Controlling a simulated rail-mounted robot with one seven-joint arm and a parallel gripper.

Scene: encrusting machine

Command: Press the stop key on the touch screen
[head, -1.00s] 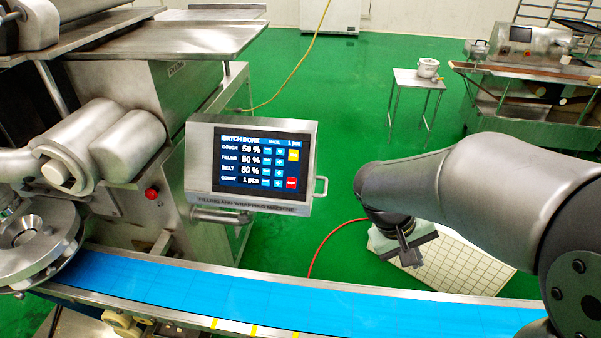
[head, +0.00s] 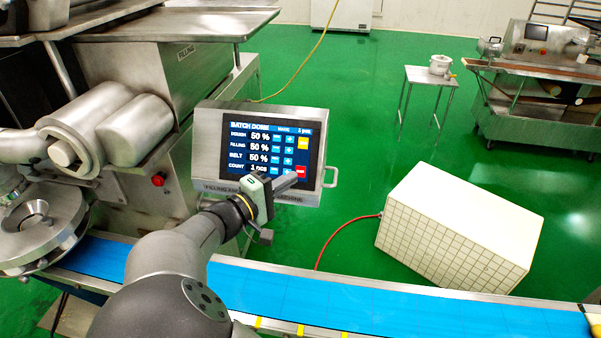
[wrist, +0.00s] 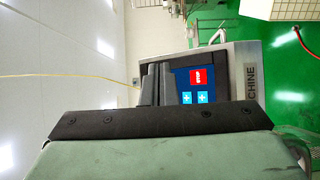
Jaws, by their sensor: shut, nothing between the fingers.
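The touch screen (head: 262,146) is on a grey metal control box on the machine, reading "BATCH DONE" with rows for dough, filling, belt and count. The red stop key (head: 301,171) is at its lower right, partly behind my fingertips. In the wrist view the screen is turned sideways, and the red stop key (wrist: 202,77) shows its word. My gripper (head: 293,180) is shut and empty, fingertips at the screen's lower right beside the stop key. The fingers also show in the wrist view (wrist: 153,75), beside the key. I cannot tell whether they touch the screen.
The blue conveyor belt (head: 330,300) runs below the control box. A red emergency button (head: 158,180) is on the machine body, left of the screen. A handle (head: 331,177) sticks out of the box's right side. A white gridded block (head: 460,230) stands on the floor to the right.

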